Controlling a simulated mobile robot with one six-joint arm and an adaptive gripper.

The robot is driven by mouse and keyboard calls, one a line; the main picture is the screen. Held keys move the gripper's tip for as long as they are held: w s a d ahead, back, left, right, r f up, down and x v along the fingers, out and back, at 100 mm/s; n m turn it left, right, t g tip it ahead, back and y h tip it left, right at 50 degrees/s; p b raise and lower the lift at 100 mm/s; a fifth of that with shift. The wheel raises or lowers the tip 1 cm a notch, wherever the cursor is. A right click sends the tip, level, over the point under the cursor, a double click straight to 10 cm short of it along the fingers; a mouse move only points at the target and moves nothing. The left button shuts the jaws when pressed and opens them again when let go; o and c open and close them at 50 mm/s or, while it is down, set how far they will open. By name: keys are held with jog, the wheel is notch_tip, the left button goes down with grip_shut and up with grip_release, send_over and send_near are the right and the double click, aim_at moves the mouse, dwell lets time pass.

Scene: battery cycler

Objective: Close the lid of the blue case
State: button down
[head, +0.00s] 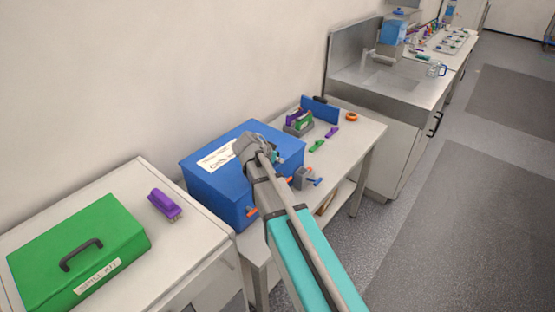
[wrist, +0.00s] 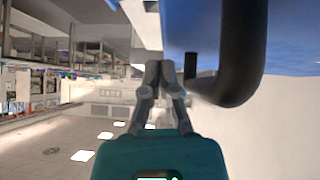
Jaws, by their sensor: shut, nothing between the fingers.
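The blue case (head: 218,187) stands on the white bench in the head view, with a white label on its broad top face. Its lid (head: 258,130) appears down or nearly down; I cannot tell whether a gap is left. An orange latch (head: 252,211) shows at its front. My arm crosses in front of the case and hides part of it. In the wrist view, my gripper (wrist: 165,72) is shut and empty, close to the blue surface (wrist: 290,40) and beside a thick black handle (wrist: 240,60). Whether the fingertips touch the case is unclear.
A green spill kit case (head: 105,225) and a purple block (head: 164,204) sit on the cabinet at left. A grey holder (head: 298,128), small coloured pieces and an orange ring (head: 351,117) lie right of the blue case. A sink (head: 390,85) stands beyond.

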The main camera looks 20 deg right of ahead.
jog(key=shift+a+f+b, duration=0.1)
jog(key=shift+f+b, duration=0.3)
jog(key=shift+f, duration=0.3)
jog(key=shift+s+f, duration=0.1)
jog(key=shift+s, duration=0.1)
jog(key=shift+s+a, duration=0.1)
jog(key=shift+s, duration=0.05)
jog(key=shift+f, duration=0.1)
jog(key=r+p, duration=0.4)
jog(key=r, duration=0.1)
jog(key=shift+w+r+p, duration=0.15)
jog(key=shift+w+p, duration=0.05)
jog(key=shift+p, duration=0.2)
jog(key=p+v, duration=0.6)
jog(key=v, duration=0.3)
jog(key=shift+s, duration=0.35)
